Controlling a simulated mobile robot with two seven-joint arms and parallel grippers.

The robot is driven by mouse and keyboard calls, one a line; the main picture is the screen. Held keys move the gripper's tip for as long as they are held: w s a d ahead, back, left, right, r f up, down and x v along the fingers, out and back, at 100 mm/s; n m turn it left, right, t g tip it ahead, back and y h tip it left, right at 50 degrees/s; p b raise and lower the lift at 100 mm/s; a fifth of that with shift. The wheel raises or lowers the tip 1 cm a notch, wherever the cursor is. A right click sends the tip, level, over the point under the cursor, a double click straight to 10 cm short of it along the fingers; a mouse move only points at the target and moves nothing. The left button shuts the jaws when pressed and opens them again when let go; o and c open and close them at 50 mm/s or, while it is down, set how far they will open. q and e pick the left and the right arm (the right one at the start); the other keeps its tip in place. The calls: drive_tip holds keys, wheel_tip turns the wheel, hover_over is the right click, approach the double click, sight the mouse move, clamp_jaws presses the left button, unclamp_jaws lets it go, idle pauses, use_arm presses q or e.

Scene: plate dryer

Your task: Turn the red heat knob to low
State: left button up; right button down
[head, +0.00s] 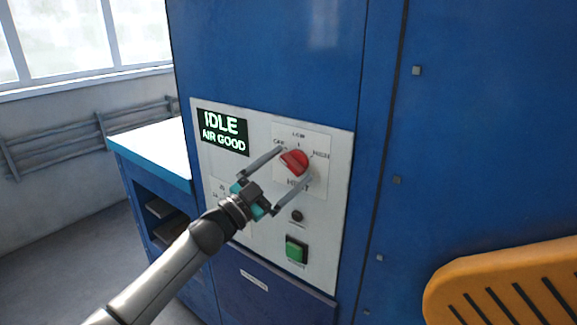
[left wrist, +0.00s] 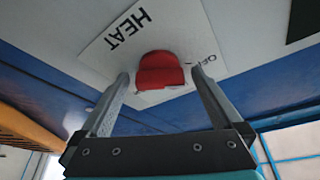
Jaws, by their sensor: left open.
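The red heat knob (head: 294,161) sits on a white plate (head: 318,142) marked OFF at left, LOW at top and HIGH at right. Its ridge slants toward the OFF side, though the exact setting is hard to read. My left gripper (head: 295,164) is open, with one finger on each side of the knob. In the left wrist view the knob (left wrist: 160,70) lies between the two fingertips (left wrist: 160,73), with narrow gaps that look clear of it. The OFF label shows beside the right finger. My right gripper is not in view.
The display (head: 222,132) reads IDLE, AIR GOOD. A green button (head: 296,250) and a small dark button (head: 297,216) are below the knob. A blue-edged white counter (head: 155,150) stands left of the blue machine (head: 265,50). An orange slotted panel (head: 505,285) is at lower right.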

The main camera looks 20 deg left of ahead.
use_arm(q)
drive_tip(key=shift+w+d+r, duration=0.1)
drive_tip(key=shift+w+d, duration=0.1)
drive_tip(key=shift+w, duration=0.1)
drive_tip(key=c, duration=1.3)
